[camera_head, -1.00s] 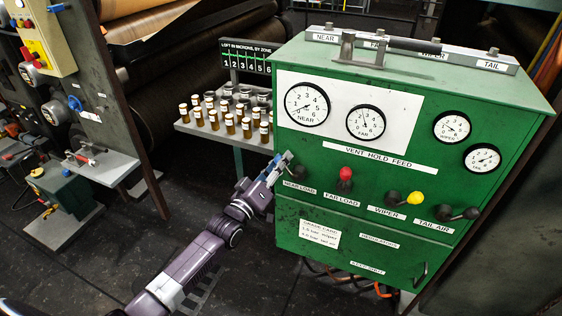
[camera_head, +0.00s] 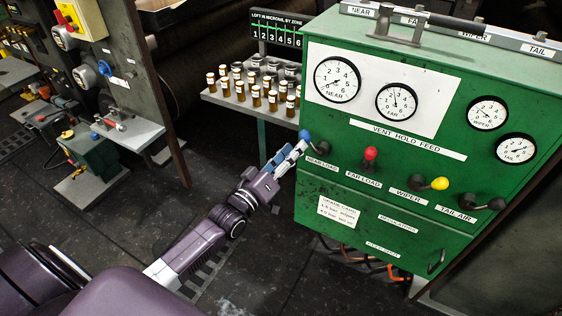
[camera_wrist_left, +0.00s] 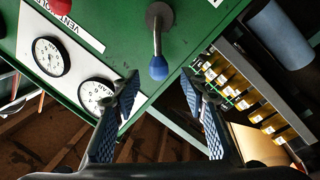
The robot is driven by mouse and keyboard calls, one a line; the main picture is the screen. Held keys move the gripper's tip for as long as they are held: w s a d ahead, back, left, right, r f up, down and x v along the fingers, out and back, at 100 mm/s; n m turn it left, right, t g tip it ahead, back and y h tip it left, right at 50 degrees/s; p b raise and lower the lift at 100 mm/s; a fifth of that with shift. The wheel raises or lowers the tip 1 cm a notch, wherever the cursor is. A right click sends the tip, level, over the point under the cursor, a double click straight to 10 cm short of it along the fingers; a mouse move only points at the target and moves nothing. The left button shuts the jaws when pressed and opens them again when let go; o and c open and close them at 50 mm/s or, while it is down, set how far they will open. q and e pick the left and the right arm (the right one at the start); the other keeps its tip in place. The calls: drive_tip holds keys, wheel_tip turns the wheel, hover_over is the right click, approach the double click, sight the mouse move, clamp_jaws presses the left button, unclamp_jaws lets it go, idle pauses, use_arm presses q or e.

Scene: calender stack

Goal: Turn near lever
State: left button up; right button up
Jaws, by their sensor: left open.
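The near lever has a blue knob (camera_head: 305,135) and sits above the NEAR LOAD label (camera_head: 321,163) on the green cabinet (camera_head: 400,165). In the head view its knob points up and left from its pivot. In the left wrist view the lever (camera_wrist_left: 158,45) shows its round base and blue knob. My left gripper (camera_head: 292,150) is open just below and left of the knob. In the wrist view its two blue-padded fingers (camera_wrist_left: 160,82) lie either side of the knob's line, with the knob by the tips. I cannot tell if they touch it. My right gripper is not in view.
The red-knobbed FAR LOAD lever (camera_head: 370,155), yellow-knobbed WIPER lever (camera_head: 438,183) and dark TAIL AIR lever (camera_head: 484,203) sit to the right. Gauges line the panel above. A rack of small jars (camera_head: 255,92) stands close to the left of the cabinet.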

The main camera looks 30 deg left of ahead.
use_arm(q)
drive_tip(key=shift+v, duration=2.75)
drive_tip(key=shift+f, duration=0.1)
drive_tip(key=s+a+f+m+g+y, duration=0.1)
drive_tip(key=s+f+g, duration=0.3)
drive_tip(key=f, duration=0.9)
drive_tip(key=s+f+m+g+y, duration=0.15)
drive_tip(key=s+f, duration=0.45)
drive_tip(key=f, duration=0.6)
drive_tip(key=s+a+f+m+g, duration=0.1)
drive_tip(key=s+f+g, duration=0.35)
drive_tip(key=f, duration=0.85)
drive_tip(key=s+d+f+m+g, duration=0.1)
drive_tip(key=s+f+g, duration=0.1)
drive_tip(key=s+f, duration=0.4)
drive_tip(key=s+d+f+m+g, duration=0.2)
drive_tip(key=s+f, duration=0.4)
drive_tip(key=s, duration=1)
drive_tip(key=s+d+f+m+g, duration=0.2)
drive_tip(key=s+f+g, duration=0.2)
drive_tip(key=s, duration=0.8)
drive_tip(key=shift+d+f+y, duration=0.2)
drive_tip(key=shift+f+y, duration=0.25)
drive_tip(key=shift+f, duration=0.5)
